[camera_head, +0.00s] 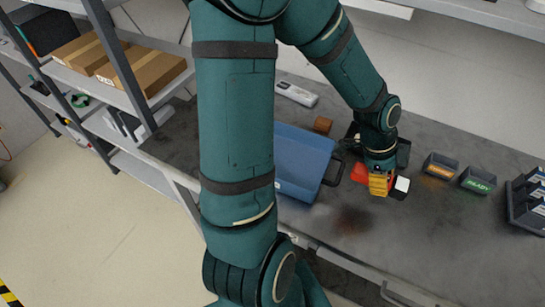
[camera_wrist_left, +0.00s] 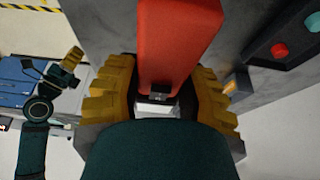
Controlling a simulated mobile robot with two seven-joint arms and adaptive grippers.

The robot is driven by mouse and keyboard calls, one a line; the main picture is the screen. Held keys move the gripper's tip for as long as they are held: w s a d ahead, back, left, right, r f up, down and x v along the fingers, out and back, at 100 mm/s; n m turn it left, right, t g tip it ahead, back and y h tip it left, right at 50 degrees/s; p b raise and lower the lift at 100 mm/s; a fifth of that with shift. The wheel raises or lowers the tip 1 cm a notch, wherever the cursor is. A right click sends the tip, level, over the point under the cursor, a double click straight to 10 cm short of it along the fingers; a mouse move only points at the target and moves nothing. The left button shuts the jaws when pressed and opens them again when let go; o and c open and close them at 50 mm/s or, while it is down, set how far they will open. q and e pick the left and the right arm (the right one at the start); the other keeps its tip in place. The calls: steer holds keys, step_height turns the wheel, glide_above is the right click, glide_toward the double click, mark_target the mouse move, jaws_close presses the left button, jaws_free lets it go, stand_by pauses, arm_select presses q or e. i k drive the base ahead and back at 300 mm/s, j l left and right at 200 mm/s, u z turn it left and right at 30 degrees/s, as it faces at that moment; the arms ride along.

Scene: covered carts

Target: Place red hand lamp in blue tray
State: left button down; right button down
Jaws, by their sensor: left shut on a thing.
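The red hand lamp (camera_head: 360,173) is between the yellow fingers of my left gripper (camera_head: 380,185) in the head view, to the right of the blue tray. In the left wrist view the red body of the lamp (camera_wrist_left: 178,45) runs away between the two fingers of my left gripper (camera_wrist_left: 165,95), which are shut on it. The blue tray (camera_head: 300,188) lies on the grey bench, partly hidden by my large teal arm. Its black handle faces the lamp. My right gripper (camera_wrist_left: 72,58) shows small in the left wrist view; its opening is unclear.
Two small bins (camera_head: 440,165) (camera_head: 478,180), one marked READY, stand right of the left gripper. A dark rack (camera_head: 527,200) is at the far right. A small brown block (camera_head: 322,125) lies behind the tray. Shelves with cardboard boxes (camera_head: 140,70) stand at left.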

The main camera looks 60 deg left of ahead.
mark_target(279, 155)
steer(key=k+j+z, duration=0.2)
steer(key=k+j, duration=0.25)
steer(key=j, duration=0.25)
steer(key=k+j+z, duration=0.25)
steer(key=k+j, duration=0.25)
steer(key=j, duration=0.2)
